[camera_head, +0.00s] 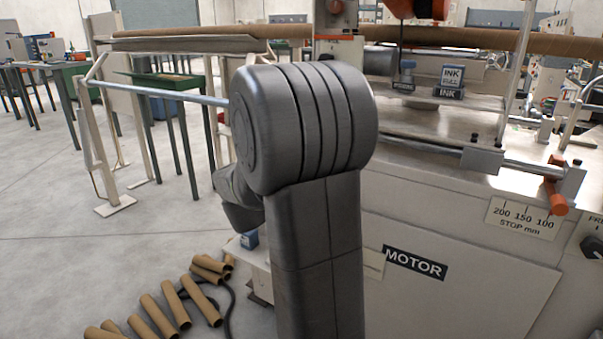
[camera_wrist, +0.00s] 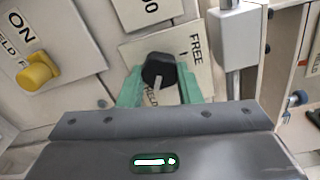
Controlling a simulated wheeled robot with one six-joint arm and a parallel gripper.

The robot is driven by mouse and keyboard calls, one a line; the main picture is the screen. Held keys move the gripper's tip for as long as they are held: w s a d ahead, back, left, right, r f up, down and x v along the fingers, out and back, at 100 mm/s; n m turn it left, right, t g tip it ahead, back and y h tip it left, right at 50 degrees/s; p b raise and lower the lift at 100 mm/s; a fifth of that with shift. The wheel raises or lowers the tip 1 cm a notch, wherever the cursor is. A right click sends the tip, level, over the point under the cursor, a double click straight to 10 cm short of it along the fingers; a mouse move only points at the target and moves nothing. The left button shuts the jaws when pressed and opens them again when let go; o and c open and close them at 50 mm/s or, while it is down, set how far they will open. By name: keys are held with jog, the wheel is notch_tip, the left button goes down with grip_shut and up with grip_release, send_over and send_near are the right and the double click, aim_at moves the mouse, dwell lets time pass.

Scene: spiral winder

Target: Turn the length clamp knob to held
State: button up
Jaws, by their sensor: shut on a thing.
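In the wrist view, a black knob (camera_wrist: 158,66) sits on a pale plate (camera_wrist: 198,62) marked FREE at its upper right. A second word, seemingly HELD, is partly hidden at the lower left. The knob's pale pointer line faces down in the picture, toward that second word and away from FREE. My gripper (camera_wrist: 160,80) is shut on the knob, with one green finger on either side.
In the wrist view, a yellow knob (camera_wrist: 36,75) by an ON label is at left, and a grey box (camera_wrist: 238,38) stands close at right. In the head view, the machine's MOTOR panel (camera_head: 450,285) is at right, and cardboard tubes (camera_head: 160,315) lie on the floor at left.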

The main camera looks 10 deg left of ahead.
jog(key=o, duration=1)
jog(key=p+v, duration=0.3)
jog(key=v, duration=1.1)
jog(key=shift+w, duration=0.15)
jog(key=b+x, duration=0.3)
jog(key=x, duration=1)
jog(key=shift+w+d, duration=0.15)
jog(key=shift+w, duration=0.15)
jog(key=shift+s, duration=0.15)
